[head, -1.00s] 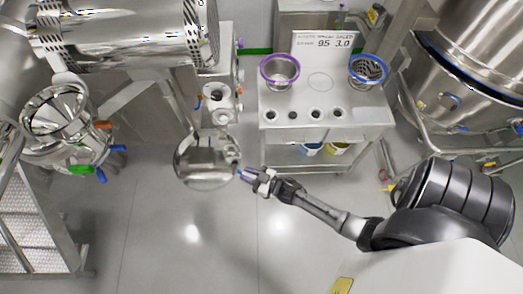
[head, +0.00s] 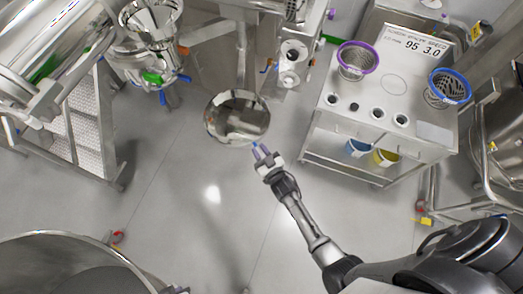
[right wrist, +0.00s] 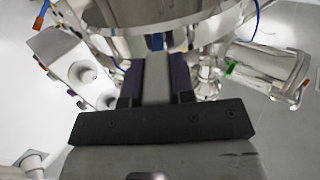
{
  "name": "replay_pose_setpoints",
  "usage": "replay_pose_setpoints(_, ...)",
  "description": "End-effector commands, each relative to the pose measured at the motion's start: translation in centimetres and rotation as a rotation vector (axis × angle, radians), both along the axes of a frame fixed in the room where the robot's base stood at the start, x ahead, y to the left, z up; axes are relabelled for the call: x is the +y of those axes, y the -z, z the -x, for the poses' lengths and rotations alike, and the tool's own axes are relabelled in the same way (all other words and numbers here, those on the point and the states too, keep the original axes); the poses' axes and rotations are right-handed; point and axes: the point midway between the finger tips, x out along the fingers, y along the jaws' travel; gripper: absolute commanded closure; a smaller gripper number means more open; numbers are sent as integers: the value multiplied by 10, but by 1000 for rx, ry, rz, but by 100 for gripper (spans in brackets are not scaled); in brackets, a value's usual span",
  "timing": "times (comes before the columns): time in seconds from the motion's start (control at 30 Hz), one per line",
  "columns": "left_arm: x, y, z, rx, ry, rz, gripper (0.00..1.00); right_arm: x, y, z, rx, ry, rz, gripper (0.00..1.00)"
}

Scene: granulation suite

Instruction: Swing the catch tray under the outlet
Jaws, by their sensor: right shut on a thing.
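The catch tray (head: 237,117) is a round, shiny metal dish left of centre in the head view. Its rim and underside fill the top of the right wrist view (right wrist: 165,18). My right gripper (head: 260,152) is at the tray's near edge, shut on its grey handle (right wrist: 157,82), which shows between the fingers. A metal machine part with round ports (head: 292,62) stands up and to the right of the tray, apart from it in the head view. I cannot tell which opening is the outlet. My left gripper is not in view.
A cart (head: 428,130) with purple-rimmed and blue-rimmed sieves stands to the right. A large round vessel (head: 60,245) is at lower left. The middle floor is clear.

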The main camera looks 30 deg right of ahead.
Motion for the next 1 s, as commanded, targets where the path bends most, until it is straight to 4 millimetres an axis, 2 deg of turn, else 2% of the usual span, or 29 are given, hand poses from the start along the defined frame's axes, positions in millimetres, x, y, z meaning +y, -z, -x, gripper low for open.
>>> replay_pose_setpoints(0.07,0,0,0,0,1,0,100,0,1,0,1,-1,-1,100)
replay_pose_setpoints(0.1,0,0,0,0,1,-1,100,0,1,0,1,-1,-1,75)
replay_pose_setpoints(0.37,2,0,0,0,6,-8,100,0,1,0,1,0,0,51)
replay_pose_setpoints(0.6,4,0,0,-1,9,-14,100,-1,1,0,1,0,0,51)
replay_pose_setpoints(0.73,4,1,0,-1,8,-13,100,-1,1,7,2,0,1,51)
replay_pose_setpoints(0.87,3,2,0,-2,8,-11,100,0,2,26,4,0,0,51)
replay_pose_setpoints(1.0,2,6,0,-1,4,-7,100,1,3,54,4,-1,1,51)
